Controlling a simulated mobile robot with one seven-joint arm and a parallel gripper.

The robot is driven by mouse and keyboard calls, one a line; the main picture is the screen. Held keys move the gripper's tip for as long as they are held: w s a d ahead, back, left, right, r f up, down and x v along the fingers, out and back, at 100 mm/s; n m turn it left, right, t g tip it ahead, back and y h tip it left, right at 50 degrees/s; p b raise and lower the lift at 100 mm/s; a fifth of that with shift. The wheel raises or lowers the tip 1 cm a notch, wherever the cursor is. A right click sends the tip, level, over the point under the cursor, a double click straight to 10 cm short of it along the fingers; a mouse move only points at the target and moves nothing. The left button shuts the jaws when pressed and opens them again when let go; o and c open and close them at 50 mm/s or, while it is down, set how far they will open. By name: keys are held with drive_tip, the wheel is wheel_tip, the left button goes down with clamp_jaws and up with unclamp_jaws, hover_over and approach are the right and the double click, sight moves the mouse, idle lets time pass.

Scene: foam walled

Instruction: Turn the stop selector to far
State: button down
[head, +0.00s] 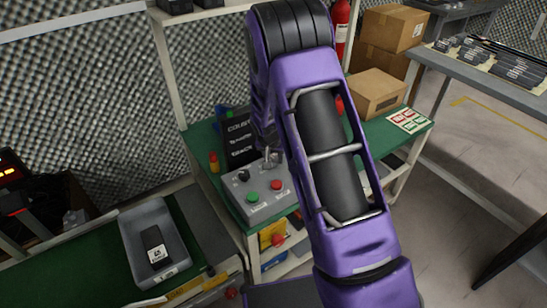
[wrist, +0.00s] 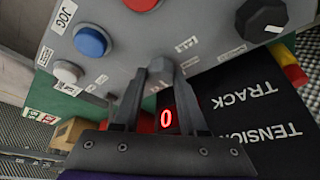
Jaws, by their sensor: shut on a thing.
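A grey control box (head: 262,207) stands on the green bench, with a black knob (head: 243,175), a green button (head: 253,197) and a red button (head: 277,185). My gripper (wrist: 160,80) is shut on a small grey knob (wrist: 160,66) on the box's panel, its fingers on either side. I take this knob to be the stop selector; no label naming it is readable. Small marks (wrist: 186,44) are printed around it. The black knob (wrist: 262,18) is apart from the fingers. In the head view my gripper (head: 269,158) is small and partly hidden by my arm.
A black board (head: 240,135) with white words stands behind the box. A blue button (wrist: 91,40) and a white button (wrist: 67,71) are beside the fingers. A cardboard box (head: 377,95) sits on the bench at right.

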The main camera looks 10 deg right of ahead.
idle(0.3)
drive_tip(key=n, duration=0.1)
drive_tip(key=n+y+p, duration=0.1)
drive_tip(key=n, duration=0.1)
drive_tip(key=n+y+p, duration=0.1)
drive_tip(key=shift+d+r+n, duration=0.15)
drive_tip(key=shift+d+n, duration=0.1)
drive_tip(key=shift+n, duration=0.15)
drive_tip(key=n+y+p, duration=0.1)
drive_tip(key=n+p, duration=0.1)
drive_tip(key=n+y+p, duration=0.1)
drive_tip(key=n+p, duration=0.1)
drive_tip(key=n, duration=0.1)
drive_tip(key=shift+d, duration=0.1)
drive_tip(key=n+g+y+p, duration=0.1)
drive_tip(key=n, duration=0.3)
drive_tip(key=shift+w, duration=0.1)
drive_tip(key=shift+f+n+g+y+b, duration=0.2)
drive_tip(key=shift+n+g+y+b, duration=0.25)
drive_tip(key=shift+n, duration=1.55)
drive_tip(key=shift+d+g, duration=0.1)
drive_tip(key=shift+g, duration=0.15)
drive_tip(key=shift+c, duration=2.2)
unclamp_jaws()
